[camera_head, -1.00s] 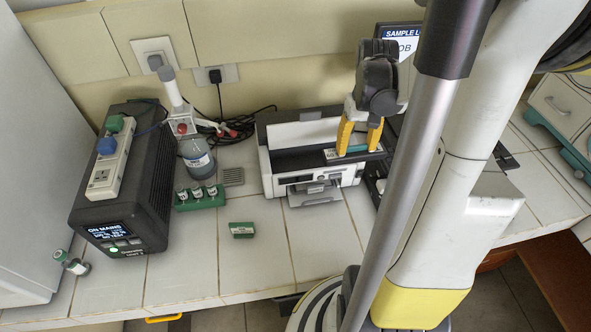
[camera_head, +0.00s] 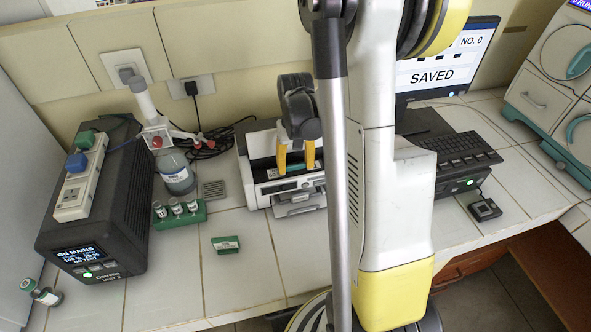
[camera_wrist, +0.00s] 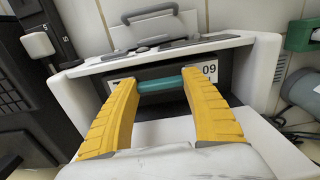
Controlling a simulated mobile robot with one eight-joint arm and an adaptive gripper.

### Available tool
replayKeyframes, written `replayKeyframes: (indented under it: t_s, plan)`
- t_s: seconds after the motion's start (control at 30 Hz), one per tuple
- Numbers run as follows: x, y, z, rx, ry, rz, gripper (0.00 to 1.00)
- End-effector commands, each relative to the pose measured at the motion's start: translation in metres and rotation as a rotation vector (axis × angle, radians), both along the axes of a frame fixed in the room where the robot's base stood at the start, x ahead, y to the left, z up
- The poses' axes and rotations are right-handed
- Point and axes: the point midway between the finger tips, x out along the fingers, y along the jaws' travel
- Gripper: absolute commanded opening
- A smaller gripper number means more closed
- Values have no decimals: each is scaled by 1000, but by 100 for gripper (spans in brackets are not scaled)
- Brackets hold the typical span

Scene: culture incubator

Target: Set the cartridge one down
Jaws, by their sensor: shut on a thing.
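A cartridge with a teal bar shows between my fingertips in the wrist view (camera_wrist: 162,84). A pale label with "09" shows behind the bar, apparently on the same cartridge. My gripper (camera_head: 295,168) has both yellow fingers closed on the teal bar; the fingers also show in the wrist view (camera_wrist: 160,86). The gripper points down into the open top of a white printer (camera_head: 255,192), whose body surrounds the cartridge in the wrist view (camera_wrist: 262,70). I cannot tell whether the cartridge's underside touches the printer's inside.
A small green box (camera_head: 226,244) lies on the tiled counter (camera_head: 240,285). A green rack (camera_head: 180,215) with vials, a bottle (camera_head: 177,175) and a dark power unit (camera_head: 110,220) stand left. A monitor (camera_head: 445,75) reading "SAVED" and a keyboard (camera_head: 460,150) are at right.

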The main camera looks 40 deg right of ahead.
Motion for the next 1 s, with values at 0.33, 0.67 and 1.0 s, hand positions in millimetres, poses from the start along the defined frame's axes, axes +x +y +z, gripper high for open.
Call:
replayKeyframes:
  t_s: [0.33, 0.67, 1.0]
  plan:
    - [0, 0, -11, 0, 0, 0, 14]
    - [0, 0, -13, 0, 0, 0, 76]
    - [0, 0, 10, 0, 0, 0, 76]
